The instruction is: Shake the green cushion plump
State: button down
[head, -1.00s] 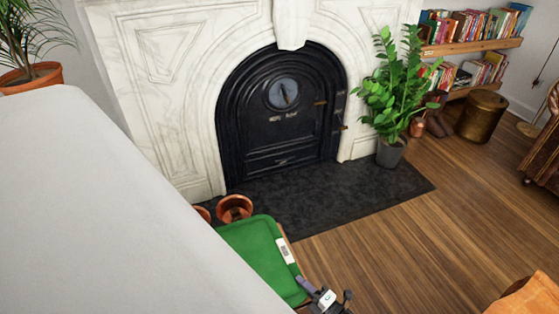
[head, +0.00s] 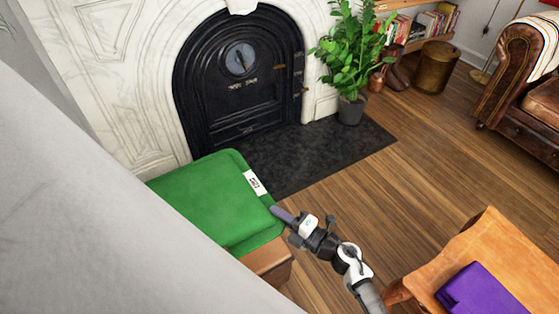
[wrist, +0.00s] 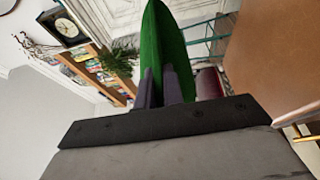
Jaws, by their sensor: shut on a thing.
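The green cushion (head: 215,200) is in the head view, left of centre, in front of the fireplace. It has a white label (head: 256,184) on its right side. My gripper (head: 283,215) is shut on the cushion's right front edge. In the wrist view the cushion (wrist: 163,40) shows edge-on as a narrow green shape between the two dark fingers (wrist: 164,88). The cushion's left front part is hidden behind a pale surface in the head view.
A brown piece (head: 266,262) shows below the cushion; I cannot tell if they touch. A large pale surface (head: 80,220) fills the left foreground. A wooden table (head: 440,265) with a purple item (head: 482,290) stands front right. The wood floor (head: 390,190) between is clear.

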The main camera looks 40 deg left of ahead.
jog(key=shift+r+p, duration=3.1)
jog(key=shift+r, duration=0.4)
